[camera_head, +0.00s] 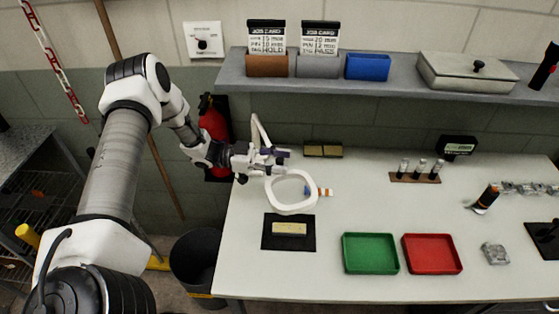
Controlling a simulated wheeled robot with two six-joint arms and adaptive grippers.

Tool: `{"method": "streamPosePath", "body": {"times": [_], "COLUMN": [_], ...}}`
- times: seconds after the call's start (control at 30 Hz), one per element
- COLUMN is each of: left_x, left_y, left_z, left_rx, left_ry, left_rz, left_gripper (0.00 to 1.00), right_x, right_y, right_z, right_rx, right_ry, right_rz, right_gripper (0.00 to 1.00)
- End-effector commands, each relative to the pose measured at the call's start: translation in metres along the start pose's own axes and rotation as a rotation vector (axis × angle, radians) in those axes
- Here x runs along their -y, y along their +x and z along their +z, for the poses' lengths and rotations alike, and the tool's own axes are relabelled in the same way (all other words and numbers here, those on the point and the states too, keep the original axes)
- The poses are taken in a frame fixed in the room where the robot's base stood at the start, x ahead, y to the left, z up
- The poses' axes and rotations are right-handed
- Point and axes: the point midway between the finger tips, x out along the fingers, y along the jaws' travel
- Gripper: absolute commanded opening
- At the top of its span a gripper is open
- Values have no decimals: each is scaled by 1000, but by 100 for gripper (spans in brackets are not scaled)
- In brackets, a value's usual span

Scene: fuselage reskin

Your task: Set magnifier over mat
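The magnifier (271,199) is a white ring on a white jointed arm that rises behind my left gripper. Its ring appears over the table just behind the mat, with its front rim near the mat's back edge. The black mat (269,245) lies near the table's front left, with a pale yellow block (289,229) on it. My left gripper (278,160) is at the back rim of the ring, where the magnifier's arm comes down. Its fingers overlap that part, so whether they grip it is unclear. My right gripper is out of view.
A green tray (370,269) and a red tray (432,269) stand right of the mat. An orange-and-white item (325,192) lies beside the ring. A rack with several cylinders (415,178) stands farther right. A grey shelf (390,91) overhangs the back. The middle of the table is clear.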

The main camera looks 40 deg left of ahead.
Motion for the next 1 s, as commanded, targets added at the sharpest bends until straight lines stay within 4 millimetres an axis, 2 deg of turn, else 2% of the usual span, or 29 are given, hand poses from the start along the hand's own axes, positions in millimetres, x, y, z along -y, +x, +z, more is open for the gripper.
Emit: {"method": "streamPosePath", "body": {"times": [0.13,0.23,0.37,0.5,0.6,0.7,1.0], "left_x": [0,1,2,2,1,1,0], "left_y": [-2,-14,-43,-80,-102,-115,-120], "left_z": [0,-1,-1,0,0,0,0], "left_rx": [-1,-2,-3,-1,0,0,0], "left_ry": [1,3,3,3,2,1,0], "left_rz": [-1,-4,-6,-6,-4,-1,0], "left_gripper": [49,49,49,49,49,49,49], "right_x": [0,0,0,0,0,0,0], "right_y": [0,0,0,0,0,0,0], "right_z": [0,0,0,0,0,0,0], "right_rx": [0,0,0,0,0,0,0], "right_ry": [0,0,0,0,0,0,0], "right_rz": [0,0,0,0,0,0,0], "right_gripper": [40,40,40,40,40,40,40]}}
